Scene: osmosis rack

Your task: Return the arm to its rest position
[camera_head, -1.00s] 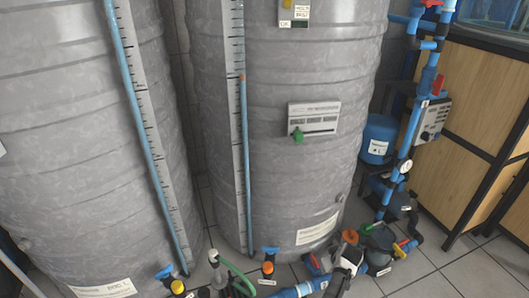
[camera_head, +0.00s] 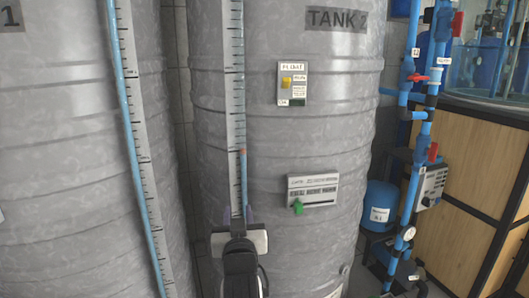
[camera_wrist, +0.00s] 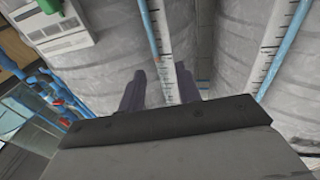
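My gripper (camera_head: 238,214) shows at the bottom middle of the head view, at the end of my dark and white arm. It is in front of the lower part of the grey tank marked TANK 2 (camera_head: 325,130), over the foot of its level scale (camera_head: 235,100). In the wrist view, the two dark fingers of my gripper (camera_wrist: 161,88) stand apart with nothing between them. The scale (camera_wrist: 158,45) runs behind the gap. I cannot tell how far the fingers are from the tank.
Another grey tank (camera_head: 60,170) stands at the left. Blue pipes (camera_head: 418,150) with red valves and a blue vessel (camera_head: 379,205) stand at the right, by a wooden cabinet (camera_head: 465,180). A white panel with a green knob (camera_head: 313,190) is on TANK 2.

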